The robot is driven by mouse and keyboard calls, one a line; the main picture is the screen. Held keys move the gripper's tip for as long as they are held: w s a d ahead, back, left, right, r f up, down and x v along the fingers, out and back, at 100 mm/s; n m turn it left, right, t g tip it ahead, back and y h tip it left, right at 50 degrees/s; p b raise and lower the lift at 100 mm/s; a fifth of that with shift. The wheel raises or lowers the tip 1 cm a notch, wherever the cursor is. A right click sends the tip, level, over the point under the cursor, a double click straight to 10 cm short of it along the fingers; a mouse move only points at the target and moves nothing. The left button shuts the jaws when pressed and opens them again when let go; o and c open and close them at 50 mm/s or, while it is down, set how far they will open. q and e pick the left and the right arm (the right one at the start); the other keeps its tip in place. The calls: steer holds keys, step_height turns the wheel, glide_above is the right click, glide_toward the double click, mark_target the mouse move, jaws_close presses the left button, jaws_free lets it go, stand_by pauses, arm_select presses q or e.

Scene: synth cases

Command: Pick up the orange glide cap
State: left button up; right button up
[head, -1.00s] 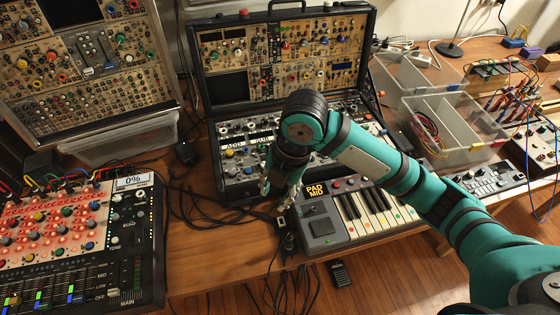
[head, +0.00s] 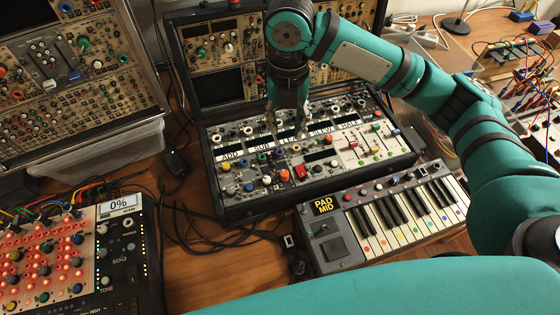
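I cannot read a glide label by either. My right gripper (head: 287,127) points down over the back row of the panel, by the white name strips. Its two fingers are apart with nothing visible between them. Whether the tips touch any knob I cannot tell. My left gripper is not in view.
A keyboard (head: 395,222) stands in front of the case. A mixer with lit red knobs (head: 62,262) is at the lower left, with black cables (head: 190,240) between. Another synth panel (head: 75,70) stands at the left. Bare wood shows (head: 200,285) at front.

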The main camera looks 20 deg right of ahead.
glide_above(285, 173)
step_height(285, 173, down, 9)
steer(key=shift+d+r+p, duration=0.15)
steer(key=shift+r+p, duration=0.05)
steer(key=shift+p, duration=0.2)
step_height(285, 173, down, 3)
steer(key=shift+w+f, duration=0.15)
steer(key=f, duration=0.1)
steer(key=f+p, duration=0.1)
steer(key=f, duration=0.1)
steer(key=shift+s+a+f, duration=0.2)
steer(key=shift+f, duration=0.7)
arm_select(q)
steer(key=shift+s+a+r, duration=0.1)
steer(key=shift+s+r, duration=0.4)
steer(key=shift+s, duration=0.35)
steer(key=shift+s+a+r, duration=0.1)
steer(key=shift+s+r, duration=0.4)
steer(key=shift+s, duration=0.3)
arm_select(e)
steer(key=c, duration=0.5)
